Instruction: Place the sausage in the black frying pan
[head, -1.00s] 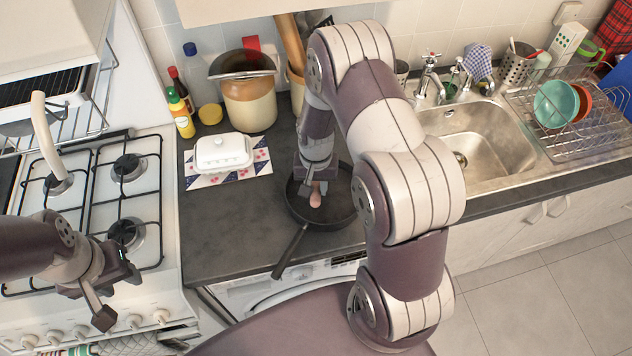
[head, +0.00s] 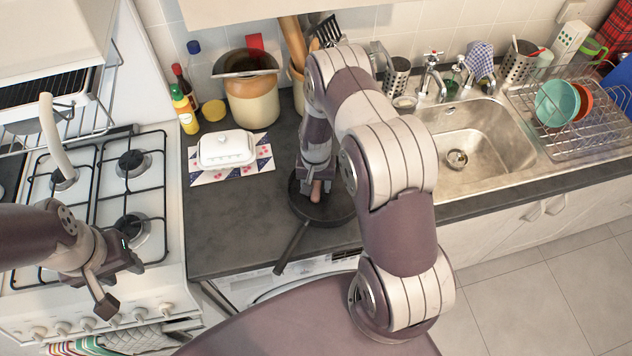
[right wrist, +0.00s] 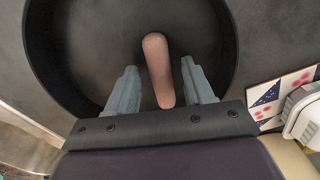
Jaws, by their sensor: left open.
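The black frying pan (head: 340,208) sits on the dark counter, its handle pointing toward me. The pinkish-brown sausage (head: 316,192) is within the pan's outline, just below my right gripper (head: 315,183). In the right wrist view the sausage (right wrist: 157,70) lies lengthwise between the two grey fingers of my right gripper (right wrist: 160,88), with a gap on each side, over the dark floor of the pan (right wrist: 90,45). The right gripper is open. I cannot tell whether the sausage fully touches the pan floor. My left gripper (head: 122,282) is open and empty, in front of the stove.
A white butter dish (head: 227,150) on a patterned mat stands left of the pan. A crock (head: 253,100) and bottles are behind. The stove (head: 135,190) is at left, the sink (head: 480,140) at right.

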